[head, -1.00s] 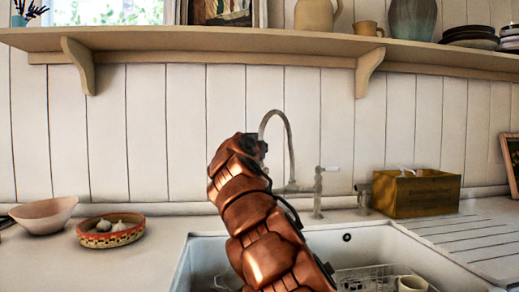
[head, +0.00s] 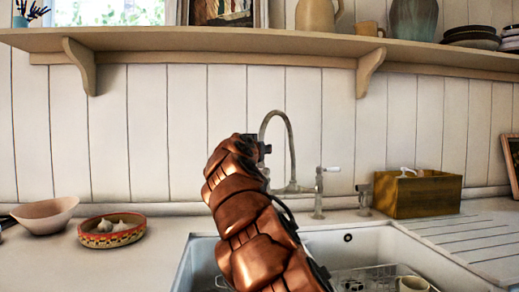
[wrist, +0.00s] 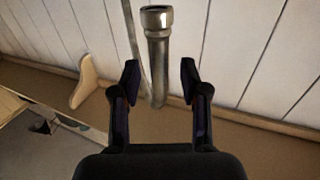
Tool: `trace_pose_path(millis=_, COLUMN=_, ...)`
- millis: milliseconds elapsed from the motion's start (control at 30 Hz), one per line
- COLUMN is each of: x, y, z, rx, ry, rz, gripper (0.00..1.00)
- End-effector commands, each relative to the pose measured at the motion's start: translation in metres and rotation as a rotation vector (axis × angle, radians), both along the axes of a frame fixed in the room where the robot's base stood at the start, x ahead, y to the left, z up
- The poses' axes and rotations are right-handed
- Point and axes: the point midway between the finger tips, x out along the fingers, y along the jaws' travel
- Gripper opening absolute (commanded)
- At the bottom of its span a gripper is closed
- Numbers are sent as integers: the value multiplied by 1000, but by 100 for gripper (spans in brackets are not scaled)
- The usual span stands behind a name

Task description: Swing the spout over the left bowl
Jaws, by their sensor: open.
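The grey metal spout (head: 276,114) arches up from the tap behind the sink in the head view. Its left, downward end passes behind the tip of my arm. In the wrist view the spout (wrist: 158,60) runs between the two dark fingers of my gripper (wrist: 160,72), with its collared end at the top. The fingers are open, with a visible gap on each side of the pipe. In the head view my gripper is mostly hidden by my copper arm. The sink basin (head: 203,262) lies below; my arm hides much of it, and I cannot make out a divider.
A tap lever (head: 320,178) stands right of the spout. A wooden box (head: 416,196) sits on the counter at right. A dish rack (head: 365,276) is in the sink. A pink bowl (head: 45,214) and a patterned dish (head: 110,238) stand left. A shelf (head: 230,42) runs above.

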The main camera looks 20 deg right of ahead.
Motion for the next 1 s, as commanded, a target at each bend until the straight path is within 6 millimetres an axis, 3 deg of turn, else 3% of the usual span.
trace_pose_path(millis=1000, x=-78, y=55, z=2, rx=-3, ry=-4, rz=1, gripper=45)
